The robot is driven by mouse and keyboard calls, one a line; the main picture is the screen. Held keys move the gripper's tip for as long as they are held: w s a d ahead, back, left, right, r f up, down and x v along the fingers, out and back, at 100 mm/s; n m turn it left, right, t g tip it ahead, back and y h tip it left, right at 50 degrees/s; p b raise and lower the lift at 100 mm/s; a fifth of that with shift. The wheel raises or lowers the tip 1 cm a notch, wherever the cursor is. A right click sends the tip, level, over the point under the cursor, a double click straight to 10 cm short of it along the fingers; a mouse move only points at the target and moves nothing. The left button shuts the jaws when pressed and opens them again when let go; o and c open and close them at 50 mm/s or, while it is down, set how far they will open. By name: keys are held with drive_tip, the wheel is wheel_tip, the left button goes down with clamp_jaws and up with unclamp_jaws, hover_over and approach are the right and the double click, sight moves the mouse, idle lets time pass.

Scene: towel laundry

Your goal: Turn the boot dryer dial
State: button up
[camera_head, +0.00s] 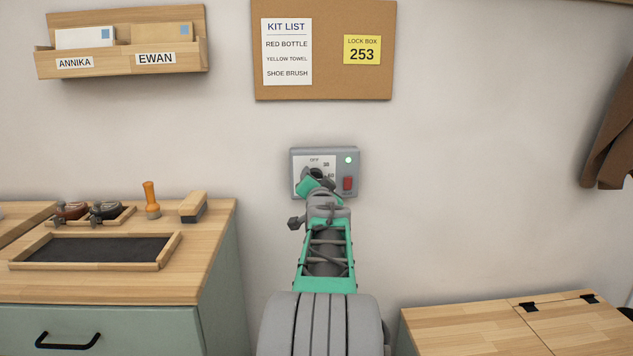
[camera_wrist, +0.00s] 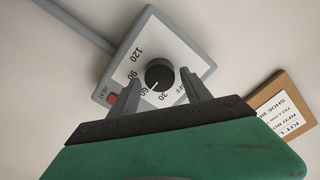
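The boot dryer control box (camera_head: 296,164) is a grey box with a white face on the wall. Its black round dial (camera_wrist: 158,73) shows in the wrist view, with OFF, 30, 60, 90 and 120 around it. A small pale mark on the dial appears to face the 60. My gripper (camera_wrist: 159,77) is open, with one finger on each side of the dial and gaps between. In the head view my gripper (camera_head: 317,181) covers the dial and part of the face.
A corkboard (camera_head: 325,92) hangs above. A wooden-topped cabinet (camera_head: 215,225) with brushes stands left; a low wooden bench (camera_head: 470,330) stands right. The wall around the box is clear.

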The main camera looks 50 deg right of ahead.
drive_tip(key=shift+o, duration=0.5)
drive_tip(key=v, duration=0.8)
drive_tip(key=shift+r, duration=0.1)
